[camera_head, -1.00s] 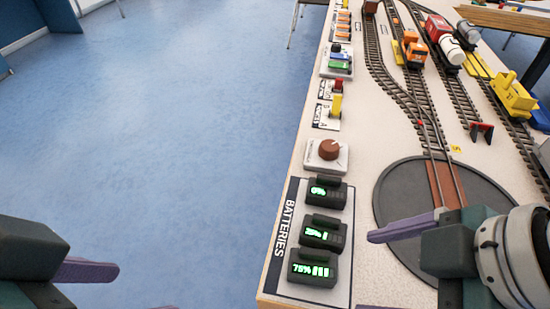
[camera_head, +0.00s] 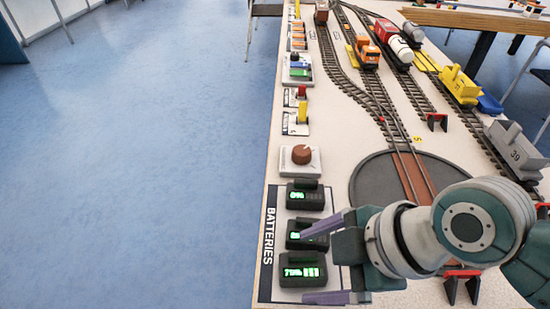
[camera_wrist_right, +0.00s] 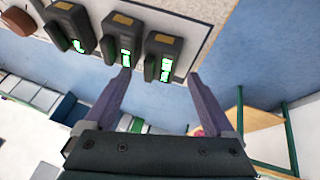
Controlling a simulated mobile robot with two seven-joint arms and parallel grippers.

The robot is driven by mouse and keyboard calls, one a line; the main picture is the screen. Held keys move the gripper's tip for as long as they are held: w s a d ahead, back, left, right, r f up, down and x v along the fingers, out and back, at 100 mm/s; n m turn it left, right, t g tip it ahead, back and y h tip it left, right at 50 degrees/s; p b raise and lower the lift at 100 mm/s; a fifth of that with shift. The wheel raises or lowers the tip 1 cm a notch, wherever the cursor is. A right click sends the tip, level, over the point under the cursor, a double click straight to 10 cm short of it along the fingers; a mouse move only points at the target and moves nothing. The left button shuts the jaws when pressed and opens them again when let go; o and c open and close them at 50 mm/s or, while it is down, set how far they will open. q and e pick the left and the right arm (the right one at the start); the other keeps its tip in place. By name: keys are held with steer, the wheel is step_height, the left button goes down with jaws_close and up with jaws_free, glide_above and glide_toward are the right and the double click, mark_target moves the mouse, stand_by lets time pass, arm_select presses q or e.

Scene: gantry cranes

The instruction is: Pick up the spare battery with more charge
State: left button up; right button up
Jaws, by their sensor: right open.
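Three dark batteries with green displays stand in a column on a white panel marked BATTERIES (camera_head: 268,260). The nearest battery (camera_head: 302,270) reads about 75% with several lit bars. The middle battery (camera_head: 293,226) is partly covered by a finger of mine. The far battery (camera_head: 305,195) shows a low reading, hard to make out. In the wrist view, that battery (camera_wrist_right: 163,55) is ahead of the fingertips, apparently not gripped. My left gripper is out of view.
A brown knob (camera_head: 301,154) sits beyond the batteries. A dark turntable (camera_head: 375,180) and tracks with model wagons, including a grey hopper (camera_head: 515,150), lie to the right. The table's left edge borders open blue floor (camera_head: 130,180).

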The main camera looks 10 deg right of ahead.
steer(key=shift+w+a+f, duration=0.2)
steer(key=shift+a+f, duration=0.1)
steer(key=shift+f, duration=0.3)
jaws_close()
stand_by(0.3)
